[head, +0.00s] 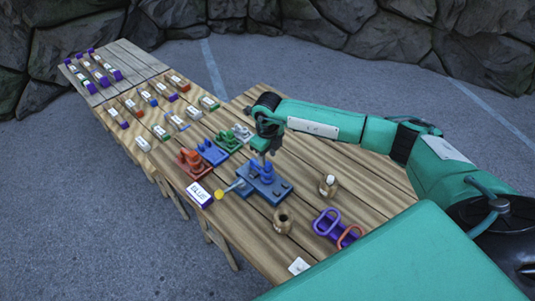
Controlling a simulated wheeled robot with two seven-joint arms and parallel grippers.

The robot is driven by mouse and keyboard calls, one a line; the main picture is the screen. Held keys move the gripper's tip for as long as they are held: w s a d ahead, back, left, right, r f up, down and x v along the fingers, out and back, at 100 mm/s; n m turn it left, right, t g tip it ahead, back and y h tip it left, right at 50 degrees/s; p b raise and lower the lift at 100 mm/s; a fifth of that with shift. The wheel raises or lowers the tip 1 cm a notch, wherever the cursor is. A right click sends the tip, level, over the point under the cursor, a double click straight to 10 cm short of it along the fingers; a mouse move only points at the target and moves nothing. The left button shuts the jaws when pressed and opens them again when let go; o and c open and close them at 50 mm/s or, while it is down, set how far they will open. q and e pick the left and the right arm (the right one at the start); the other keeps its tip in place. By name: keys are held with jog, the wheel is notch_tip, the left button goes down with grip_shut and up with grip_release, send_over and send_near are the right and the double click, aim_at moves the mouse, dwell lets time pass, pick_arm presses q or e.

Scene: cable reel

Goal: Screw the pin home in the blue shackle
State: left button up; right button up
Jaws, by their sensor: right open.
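The blue shackle (263,168) stands upright on a blue base plate (280,191) on the wooden table. A thin light rod with a yellow round end (219,195) sticks out from the left side of this fixture. It looks like the pin, but how deep it sits is too small to tell. My right gripper (262,154) is open and points down just above the top of the shackle. Whether its fingers touch the shackle I cannot tell. My left gripper is out of view.
A white label reading BLUE (199,194) lies at the table's front left edge. Red (192,163), other blue, green and grey fixtures stand in a row behind. Small labelled blocks fill the far table.

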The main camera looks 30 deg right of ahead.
aim_at(267, 164)
jog(key=shift+f+b, duration=1.6)
jog(key=shift+f, duration=0.45)
grip_shut()
